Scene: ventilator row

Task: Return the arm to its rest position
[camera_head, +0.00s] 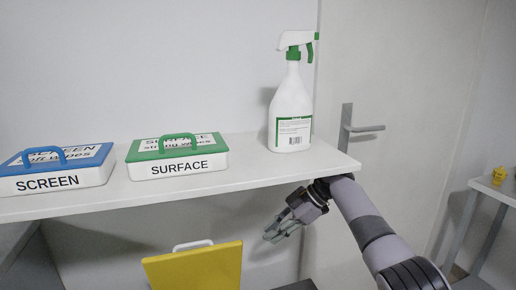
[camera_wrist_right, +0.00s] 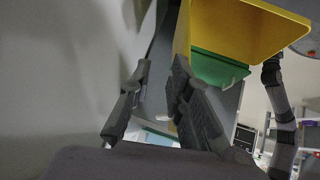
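My right arm (camera_head: 371,228) comes in from the lower right. Its gripper (camera_head: 275,236) hangs below the white shelf's right end, close to the wall. In the right wrist view the two fingers of this gripper (camera_wrist_right: 160,70) stand apart with nothing visible between them. My left gripper does not show in the head view.
On the shelf (camera_head: 240,169) are a blue SCREEN box (camera_head: 60,170), a green SURFACE box (camera_head: 178,158) and a spray bottle (camera_head: 290,112). A yellow panel (camera_head: 195,267) is below, left of the gripper. A door handle (camera_head: 348,128) is at right.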

